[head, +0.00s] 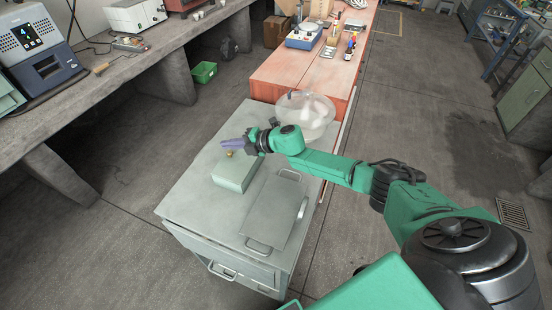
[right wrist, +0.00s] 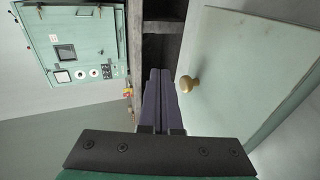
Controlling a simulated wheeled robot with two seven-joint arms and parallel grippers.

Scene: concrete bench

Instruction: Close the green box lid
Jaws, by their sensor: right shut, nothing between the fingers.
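The pale green box (head: 233,176) sits on the grey cabinet top. A small brass knob (head: 229,153) shows at its far side. In the right wrist view the knob (right wrist: 190,84) stands out from a pale green panel (right wrist: 250,60), to the right of my fingertips. I cannot tell for sure how far the lid is open. My right gripper (head: 224,145) is shut and empty, its purple fingers just beyond the knob in the head view. In the right wrist view the fingers (right wrist: 158,74) are together, apart from the knob. My left gripper is not in view.
A grey tray with handles (head: 272,212) lies nearer on the cabinet top (head: 185,200). A clear bowl (head: 310,113) stands behind my right forearm. A reddish bench (head: 320,65) with tools runs behind. The cabinet top's left part is clear.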

